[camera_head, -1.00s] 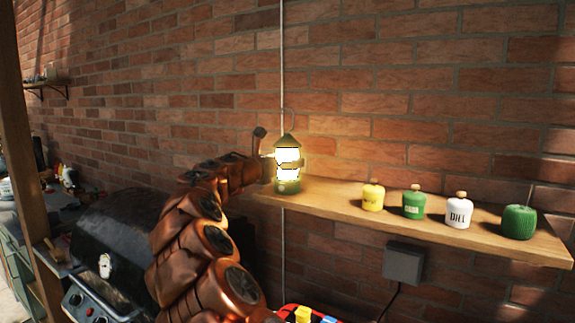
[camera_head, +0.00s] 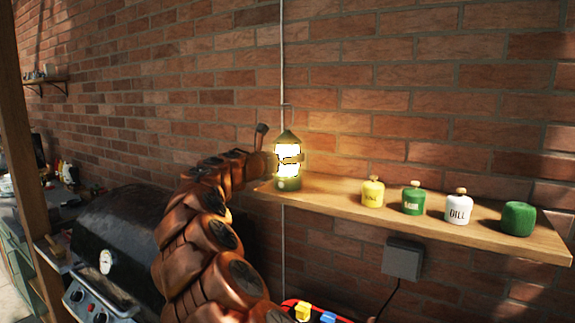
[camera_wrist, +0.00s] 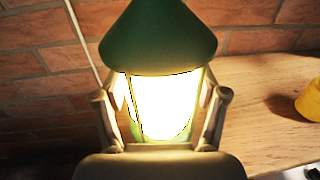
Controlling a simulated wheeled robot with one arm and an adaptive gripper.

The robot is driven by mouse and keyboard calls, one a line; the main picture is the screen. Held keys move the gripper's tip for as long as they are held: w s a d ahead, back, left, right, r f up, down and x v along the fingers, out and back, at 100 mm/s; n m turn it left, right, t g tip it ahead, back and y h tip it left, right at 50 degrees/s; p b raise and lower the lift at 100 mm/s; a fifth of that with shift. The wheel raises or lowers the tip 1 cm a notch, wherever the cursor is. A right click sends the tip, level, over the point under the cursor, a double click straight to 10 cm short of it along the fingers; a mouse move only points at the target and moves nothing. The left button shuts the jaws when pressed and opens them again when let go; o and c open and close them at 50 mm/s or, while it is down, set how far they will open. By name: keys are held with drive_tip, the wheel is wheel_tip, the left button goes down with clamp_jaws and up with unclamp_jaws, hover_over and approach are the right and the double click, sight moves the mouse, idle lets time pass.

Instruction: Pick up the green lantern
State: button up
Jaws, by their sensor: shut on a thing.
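The green lantern (camera_head: 288,184) is lit and upright at the left end of the wooden shelf (camera_head: 335,198), in the head view. My gripper (camera_head: 290,160) reaches it from the left and is shut around its glowing middle. In the wrist view, the lantern's green cap (camera_wrist: 157,38) fills the top centre, and the fingers of my gripper (camera_wrist: 160,115) press on both sides of the bright glass. The lantern's base is hidden in the wrist view. I cannot tell whether the base touches the shelf or is slightly above it.
Right of the lantern on the shelf stand a yellow jar (camera_head: 372,193), a green jar (camera_head: 412,200), a white DILL jar (camera_head: 458,210) and a green rounded object (camera_head: 519,218). The brick wall (camera_head: 420,80) is close behind. A black grill (camera_head: 120,235) stands lower left.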

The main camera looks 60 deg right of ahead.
drive_tip(key=c, duration=0.4)
drive_tip(key=shift+r, duration=0.15)
